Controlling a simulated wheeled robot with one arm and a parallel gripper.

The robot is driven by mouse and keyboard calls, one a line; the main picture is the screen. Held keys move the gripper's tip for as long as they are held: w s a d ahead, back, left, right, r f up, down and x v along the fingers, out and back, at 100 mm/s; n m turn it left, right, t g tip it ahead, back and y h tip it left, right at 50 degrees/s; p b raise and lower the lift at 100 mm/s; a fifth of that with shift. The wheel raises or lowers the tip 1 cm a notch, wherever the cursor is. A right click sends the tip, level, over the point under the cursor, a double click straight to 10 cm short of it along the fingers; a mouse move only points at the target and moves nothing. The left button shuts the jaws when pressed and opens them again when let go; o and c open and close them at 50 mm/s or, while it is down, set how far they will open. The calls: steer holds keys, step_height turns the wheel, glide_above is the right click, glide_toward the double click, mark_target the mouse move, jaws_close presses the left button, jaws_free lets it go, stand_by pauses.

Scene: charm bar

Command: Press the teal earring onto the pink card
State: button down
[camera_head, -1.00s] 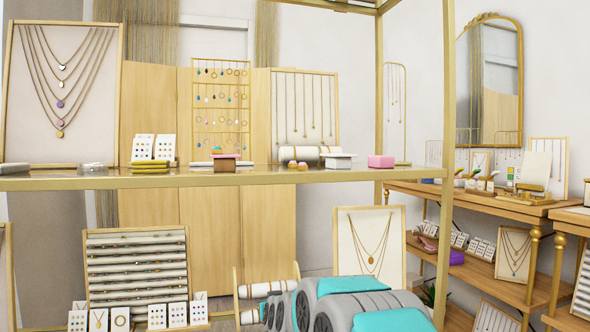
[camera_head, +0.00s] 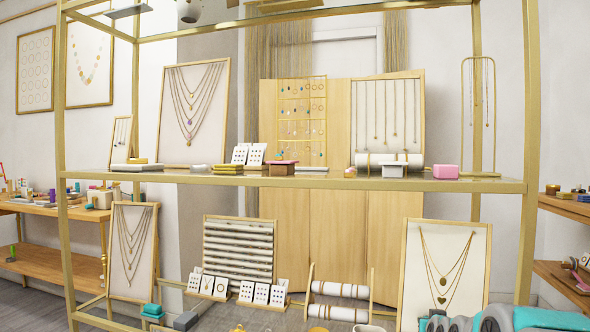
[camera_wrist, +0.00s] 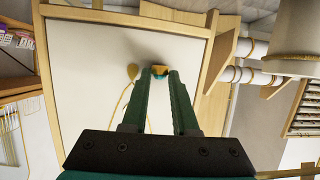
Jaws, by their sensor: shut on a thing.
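In the wrist view my gripper (camera_wrist: 160,75) is shut on a small teal and gold piece, the teal earring (camera_wrist: 160,71), held between the fingertips. A framed necklace board fills the view behind it. In the head view the gripper is out of sight; only grey and teal parts of my arm show at the bottom right. A thin flat pink piece, which looks like the pink card (camera_head: 284,162), lies on a brown block (camera_head: 282,170) on the gold-edged shelf. It is small, and its details cannot be made out.
The glass shelf (camera_head: 330,183) also holds a pink box (camera_head: 445,171), white rolls and small cards. A framed necklace board (camera_head: 445,270) stands below it at the right, near my arm. Gold posts (camera_head: 527,150) frame the shelf. Side tables stand left and right.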

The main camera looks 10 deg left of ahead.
steer(key=shift+d+f, duration=0.15)
steer(key=shift+f, duration=0.15)
